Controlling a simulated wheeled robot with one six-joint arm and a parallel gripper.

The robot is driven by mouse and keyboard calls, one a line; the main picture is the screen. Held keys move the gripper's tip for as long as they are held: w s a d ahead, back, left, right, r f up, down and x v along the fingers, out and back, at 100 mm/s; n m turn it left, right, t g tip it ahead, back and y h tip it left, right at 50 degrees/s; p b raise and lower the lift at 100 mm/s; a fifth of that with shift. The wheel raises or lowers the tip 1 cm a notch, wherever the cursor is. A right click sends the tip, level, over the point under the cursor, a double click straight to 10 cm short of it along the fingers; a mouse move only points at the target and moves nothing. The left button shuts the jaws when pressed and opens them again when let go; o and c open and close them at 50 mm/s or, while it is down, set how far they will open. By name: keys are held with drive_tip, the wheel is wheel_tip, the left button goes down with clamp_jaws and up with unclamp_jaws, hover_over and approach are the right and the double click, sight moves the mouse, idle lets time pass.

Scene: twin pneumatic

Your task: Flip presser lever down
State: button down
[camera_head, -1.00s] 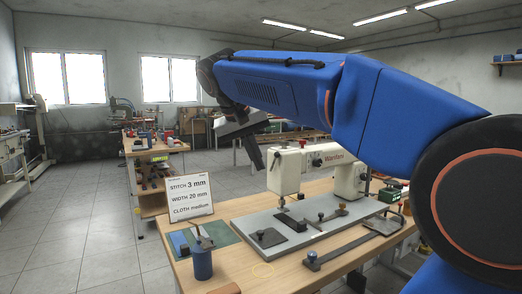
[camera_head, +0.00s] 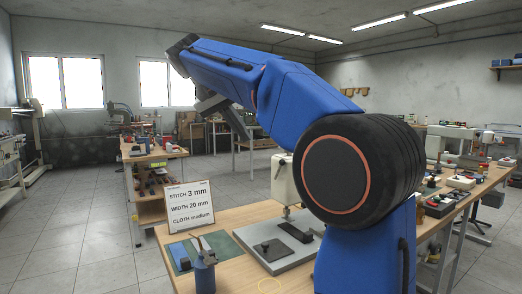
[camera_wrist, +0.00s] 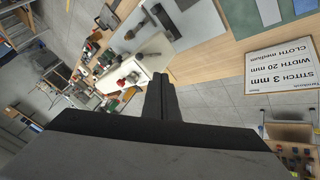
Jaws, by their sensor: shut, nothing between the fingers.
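The cream sewing machine (camera_head: 284,180) stands on the wooden table behind my arm, which hides most of it. In the wrist view, the machine (camera_wrist: 137,72) lies beyond my fingers, turned in the picture. I cannot make out the presser lever in either view. My gripper (camera_head: 247,134) is raised in the air, above and left of the machine in the head view. In the wrist view my gripper (camera_wrist: 160,76) is shut and empty, its fingertips overlapping the machine's edge in the picture. I cannot tell the gap between them.
A sign (camera_head: 190,206) stands on the table (camera_head: 225,217). A blue cylindrical holder (camera_head: 204,273) stands at the front. The grey machine plate (camera_head: 268,258) carries dark parts. Another bench (camera_head: 153,150) stands at the back left. Open floor lies left of the table.

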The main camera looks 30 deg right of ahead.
approach(279, 170)
wheel_tip(279, 170, down, 2)
drive_tip(key=w, duration=0.3)
drive_tip(key=shift+s+d+f, duration=0.35)
drive_tip(key=shift+s+d, duration=0.2)
drive_tip(key=shift+d, duration=0.25)
drive_tip(key=shift+s+d+f, duration=0.4)
drive_tip(key=shift+s+d, duration=0.15)
drive_tip(key=shift+d, duration=0.25)
